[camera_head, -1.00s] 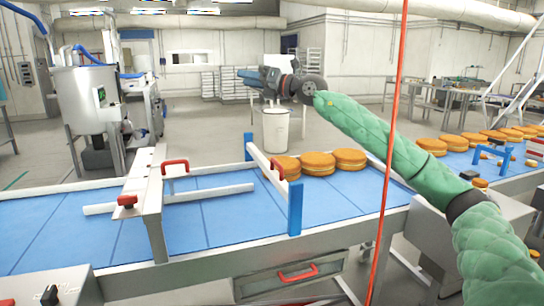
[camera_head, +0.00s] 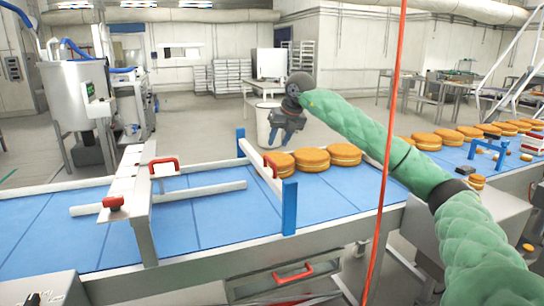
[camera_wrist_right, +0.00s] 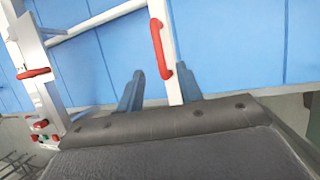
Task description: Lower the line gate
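The line gate (camera_head: 257,159) is a white bar with a red handle (camera_head: 271,166). It spans the blue belt between two blue posts (camera_head: 289,207), near their upper part. My right gripper (camera_head: 280,139) hangs above the far half of the gate, fingers pointing down. In the right wrist view the gate's red handle (camera_wrist_right: 160,48) shows just beyond the two blue-grey fingers (camera_wrist_right: 160,88). The fingers are apart, with the white bar in line between them and nothing gripped. I cannot tell the exact height gap. My left gripper is not in view.
Several filled rounds (camera_head: 312,158) stand on the belt (camera_head: 335,205) right of the gate. A white frame with a red handle (camera_head: 163,165) and red button (camera_head: 113,203) stands to the left. A red drawer handle (camera_head: 293,274) is below. An orange-red vertical cord (camera_head: 386,150) hangs in front.

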